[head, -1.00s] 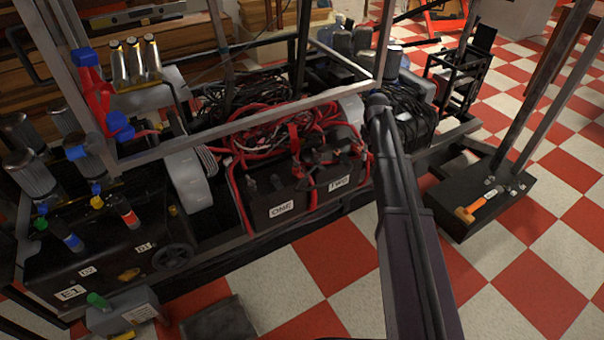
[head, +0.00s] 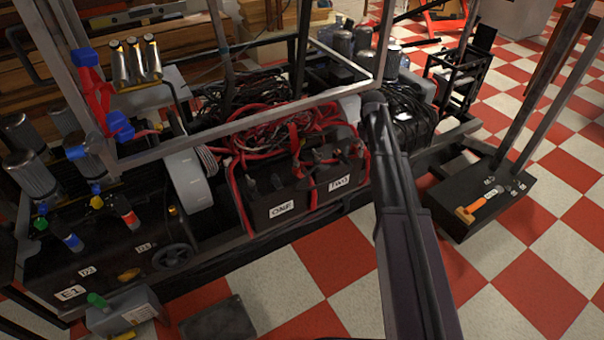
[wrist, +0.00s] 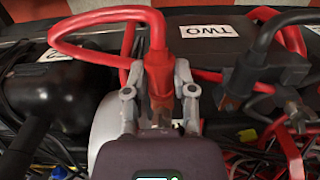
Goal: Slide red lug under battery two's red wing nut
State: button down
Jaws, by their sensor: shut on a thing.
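My gripper (wrist: 160,88) is shut on the red lug's boot (wrist: 158,72) in the wrist view. A thick red cable loops from the boot to the left. Battery two (wrist: 175,48) lies beyond it, with its white TWO label upside down; the head view shows its front label too (head: 340,183). A black cable's lug with a copper-coloured end (wrist: 230,102) is right of my gripper. The metal tip of the red lug is mostly hidden by the fingers, and I cannot make out the red wing nut for certain. In the head view my arm hides the gripper.
Battery one (head: 281,209) stands left of battery two. Tangled red and black cables (head: 285,125) lie behind them. A grey frame bar (head: 240,122) crosses above. A black rounded part (wrist: 65,90) is left of my gripper.

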jog(key=shift+w+a, duration=0.1)
jog(key=shift+w, duration=0.1)
jog(key=shift+c, duration=1.8)
grip_release()
jog(key=s+d+r+p, duration=0.3)
jog(key=s+r+p, duration=0.1)
jog(key=s+a, duration=0.6)
jog(key=a, duration=0.4)
jog(key=s+a, duration=0.7)
jog(key=a, duration=0.3)
jog(key=shift+s+a+f+b, duration=0.15)
jog(key=shift+s+f+b, duration=0.05)
jog(key=shift+f+b, duration=0.2)
